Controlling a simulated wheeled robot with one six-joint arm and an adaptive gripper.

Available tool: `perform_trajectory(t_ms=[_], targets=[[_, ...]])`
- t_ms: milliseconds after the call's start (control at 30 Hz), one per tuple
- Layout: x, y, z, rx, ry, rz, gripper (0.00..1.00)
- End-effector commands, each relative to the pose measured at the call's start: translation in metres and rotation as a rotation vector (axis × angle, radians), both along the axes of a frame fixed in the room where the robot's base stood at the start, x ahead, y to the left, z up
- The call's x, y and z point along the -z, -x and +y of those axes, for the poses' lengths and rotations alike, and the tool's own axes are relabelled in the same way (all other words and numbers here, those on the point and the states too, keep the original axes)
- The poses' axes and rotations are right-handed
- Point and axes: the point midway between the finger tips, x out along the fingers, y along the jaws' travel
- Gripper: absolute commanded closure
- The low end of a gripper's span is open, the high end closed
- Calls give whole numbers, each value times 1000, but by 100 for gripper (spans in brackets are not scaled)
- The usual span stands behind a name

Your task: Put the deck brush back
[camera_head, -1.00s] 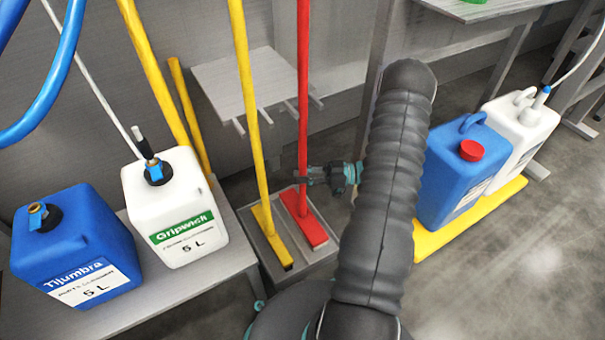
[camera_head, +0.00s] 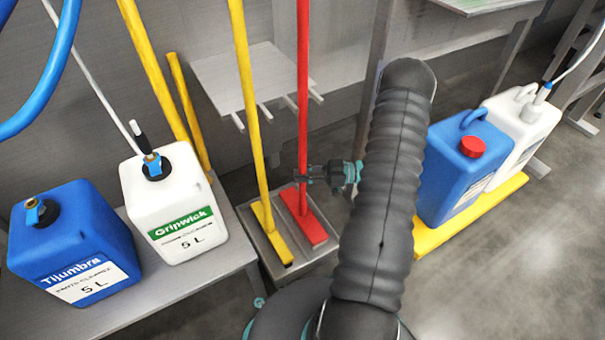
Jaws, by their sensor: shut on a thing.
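A red deck brush (camera_head: 303,100) stands upright, its red head (camera_head: 306,222) down at a grey metal stand (camera_head: 309,266). My gripper (camera_head: 306,174) is shut on the red handle, a little above the brush head. Whether the red head touches the stand's floor I cannot tell. A yellow brush (camera_head: 248,100) stands just left of it in the same stand, its yellow head (camera_head: 272,234) beside the red one. My arm covers the area right of the stand.
A blue canister (camera_head: 70,240) and a white canister (camera_head: 172,205) stand on a bench at left. More yellow poles lean behind them. A blue canister (camera_head: 455,180) and a white one (camera_head: 522,125) stand on a yellow base (camera_head: 430,240) at right. A grey shelf (camera_head: 225,85) is behind the brushes.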

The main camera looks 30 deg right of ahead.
Motion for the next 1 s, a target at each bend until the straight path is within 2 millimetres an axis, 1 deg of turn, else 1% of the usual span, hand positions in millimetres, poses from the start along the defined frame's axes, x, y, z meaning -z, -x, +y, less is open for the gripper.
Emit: perform_trajectory(t_ms=[267,300,400,667,767,867,1000], targets=[[5,0,0,0,0,-1,100],[4,0,0,0,0,-1,71],[4,0,0,0,0,-1,49],[5,0,0,0,1,0,49],[5,2,-4,1,1,0,49],[5,6,-15,3,1,0,49],[5,16,-35,4,1,-2,49]])
